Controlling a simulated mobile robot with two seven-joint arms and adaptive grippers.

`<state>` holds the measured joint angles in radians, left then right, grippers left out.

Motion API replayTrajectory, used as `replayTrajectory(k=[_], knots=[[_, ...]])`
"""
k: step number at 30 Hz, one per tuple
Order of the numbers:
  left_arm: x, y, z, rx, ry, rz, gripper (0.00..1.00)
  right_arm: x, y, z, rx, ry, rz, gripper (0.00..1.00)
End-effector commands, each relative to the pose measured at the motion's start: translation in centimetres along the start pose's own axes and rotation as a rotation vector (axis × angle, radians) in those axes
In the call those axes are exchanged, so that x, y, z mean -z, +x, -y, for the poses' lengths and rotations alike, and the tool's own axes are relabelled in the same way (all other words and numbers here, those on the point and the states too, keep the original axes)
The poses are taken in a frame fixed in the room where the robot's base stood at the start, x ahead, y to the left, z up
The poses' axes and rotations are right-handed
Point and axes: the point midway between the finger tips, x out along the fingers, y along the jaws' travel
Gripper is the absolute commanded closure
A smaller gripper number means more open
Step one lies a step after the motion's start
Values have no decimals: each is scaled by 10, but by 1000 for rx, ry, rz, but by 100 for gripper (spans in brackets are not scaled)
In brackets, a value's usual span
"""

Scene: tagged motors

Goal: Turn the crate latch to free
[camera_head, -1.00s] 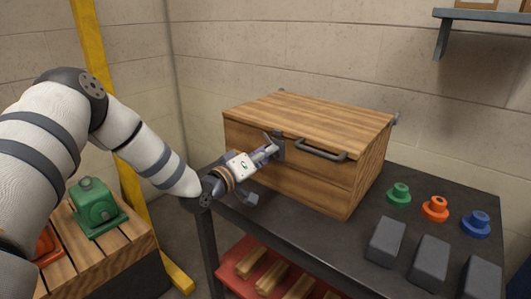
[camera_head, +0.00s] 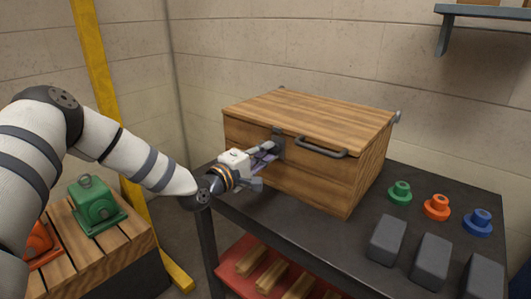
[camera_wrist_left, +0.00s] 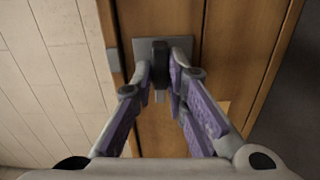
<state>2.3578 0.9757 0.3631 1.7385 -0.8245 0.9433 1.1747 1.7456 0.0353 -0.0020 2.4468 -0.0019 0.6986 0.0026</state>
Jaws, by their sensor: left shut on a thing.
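The wooden crate (camera_head: 310,170) stands on the dark table with its lid down. Its latch (camera_head: 278,143) is a dark grey piece on a plate at the front, left of the handle. My left gripper (camera_head: 268,151) reaches it from the left and front. In the left wrist view, the gripper's fingers (camera_wrist_left: 162,75) are shut on the dark latch lever (camera_wrist_left: 160,52), with the grey latch plate (camera_wrist_left: 143,48) behind. The fingers hide part of the lever, so I cannot tell its exact angle. My right gripper is not in view.
A grey bar handle (camera_head: 321,149) sticks out from the crate front. Green (camera_head: 400,192), orange (camera_head: 437,207) and blue (camera_head: 477,223) flanged pieces and grey blocks (camera_head: 431,261) occupy the table's right. A green motor (camera_head: 95,205) sits on a slatted stand at left.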

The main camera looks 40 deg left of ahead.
Motion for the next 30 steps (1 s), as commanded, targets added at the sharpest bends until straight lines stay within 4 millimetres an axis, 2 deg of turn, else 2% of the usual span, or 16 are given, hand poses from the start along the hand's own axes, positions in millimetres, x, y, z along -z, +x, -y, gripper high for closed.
replayTrajectory(k=[19, 20, 22, 30], knots=[[-2, 0, 2, 4, -47, 5, 100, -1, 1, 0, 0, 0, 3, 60], [-2, 0, 2, 4, -47, 5, 84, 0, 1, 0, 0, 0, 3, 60], [-2, 0, 2, 4, -47, 4, 69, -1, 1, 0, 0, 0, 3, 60], [-1, 0, 1, 2, -46, 2, 67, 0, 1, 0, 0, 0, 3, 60]])
